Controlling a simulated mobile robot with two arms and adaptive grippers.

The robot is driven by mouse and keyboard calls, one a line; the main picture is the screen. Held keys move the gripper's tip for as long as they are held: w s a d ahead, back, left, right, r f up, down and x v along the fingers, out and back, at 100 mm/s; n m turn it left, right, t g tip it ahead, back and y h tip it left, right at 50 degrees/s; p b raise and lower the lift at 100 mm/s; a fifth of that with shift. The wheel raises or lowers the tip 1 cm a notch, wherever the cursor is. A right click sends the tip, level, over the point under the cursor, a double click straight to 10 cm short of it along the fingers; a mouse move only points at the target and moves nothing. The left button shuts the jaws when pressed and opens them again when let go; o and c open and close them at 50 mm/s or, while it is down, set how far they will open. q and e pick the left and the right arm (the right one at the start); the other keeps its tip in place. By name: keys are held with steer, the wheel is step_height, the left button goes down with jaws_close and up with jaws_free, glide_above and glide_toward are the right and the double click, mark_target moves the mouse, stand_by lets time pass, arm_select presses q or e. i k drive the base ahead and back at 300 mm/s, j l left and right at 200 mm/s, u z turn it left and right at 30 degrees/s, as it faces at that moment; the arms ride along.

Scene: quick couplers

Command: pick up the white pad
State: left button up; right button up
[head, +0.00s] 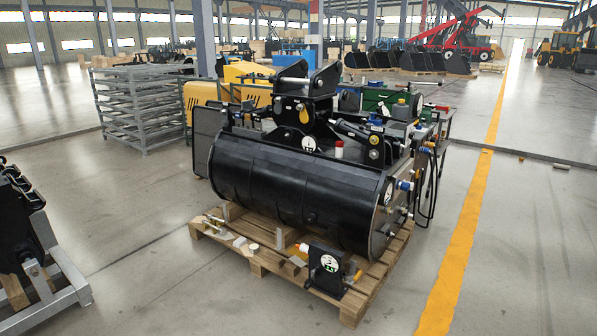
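A small whitish flat piece (240,242) lies on the wooden pallet (262,268), in front of the big black drum-shaped attachment (290,190). It may be the white pad, but it is too small to tell. A small pale round item (254,247) lies just right of it. A white piece with an orange end (302,247) is farther right, beside a black bracket (326,270) with a round white label. Neither of my grippers is in view.
A grey metal rack (140,105) stands behind at the left. A black part on a grey stand (38,260) is at the left edge. A yellow floor line (460,250) runs along the right. The floor in front of the pallet is clear.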

mark_target(239, 243)
steer(key=i+u, duration=0.45)
steer(key=i, duration=0.25)
steer(key=i+l+u, duration=0.25)
steer(key=i+u, duration=0.25)
steer(key=i, duration=0.15)
steer(key=i+j+u, duration=0.35)
steer(key=i, duration=0.55)
steer(key=i+l+u, duration=0.1)
steer(key=i+u, duration=0.25)
steer(key=i, duration=0.6)
steer(key=i+z, duration=0.4)
steer(key=i, duration=1.4)
steer(key=i+j, duration=0.15)
steer(key=i, duration=0.35)
steer(key=i+j, duration=0.2)
steer(key=i, duration=0.35)
steer(key=z, duration=2.2)
